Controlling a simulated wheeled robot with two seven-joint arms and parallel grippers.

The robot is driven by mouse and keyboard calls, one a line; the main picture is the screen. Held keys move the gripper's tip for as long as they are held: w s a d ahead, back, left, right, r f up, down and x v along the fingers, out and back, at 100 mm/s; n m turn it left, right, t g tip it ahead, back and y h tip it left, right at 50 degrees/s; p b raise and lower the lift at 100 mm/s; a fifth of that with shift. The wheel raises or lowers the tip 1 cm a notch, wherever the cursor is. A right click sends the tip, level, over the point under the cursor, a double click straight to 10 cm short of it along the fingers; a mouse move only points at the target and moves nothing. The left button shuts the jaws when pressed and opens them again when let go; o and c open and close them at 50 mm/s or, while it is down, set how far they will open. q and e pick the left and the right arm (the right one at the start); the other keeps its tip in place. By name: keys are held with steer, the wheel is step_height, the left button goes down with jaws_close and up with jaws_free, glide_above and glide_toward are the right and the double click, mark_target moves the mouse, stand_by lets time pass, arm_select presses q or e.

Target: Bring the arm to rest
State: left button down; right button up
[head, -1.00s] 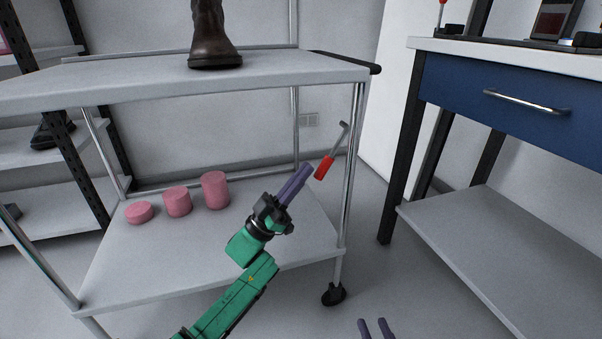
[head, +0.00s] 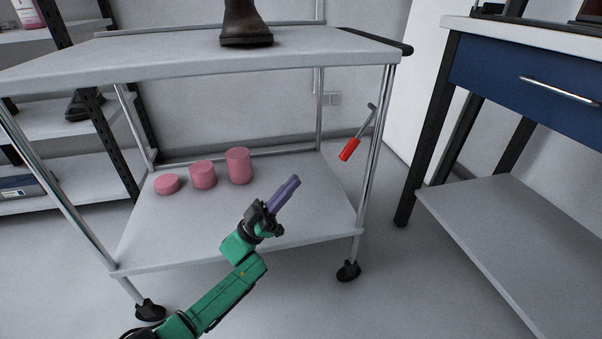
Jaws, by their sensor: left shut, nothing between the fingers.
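My left arm, green with a black wrist, reaches up from the bottom of the head view. Its purple-fingered left gripper (head: 293,184) is shut and empty. It shows in front of the lower shelf (head: 270,222) of a grey trolley, below and left of a red-handled metal lever or tool (head: 349,149). A clear gap separates the fingertips from the red handle. My right gripper is out of view.
Several pink cylinders (head: 238,166) of rising height stand on the lower shelf. A dark boot (head: 245,22) stands on the trolley's top shelf (head: 180,58). A blue-drawer bench (head: 530,82) is at right; open floor lies between it and the trolley.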

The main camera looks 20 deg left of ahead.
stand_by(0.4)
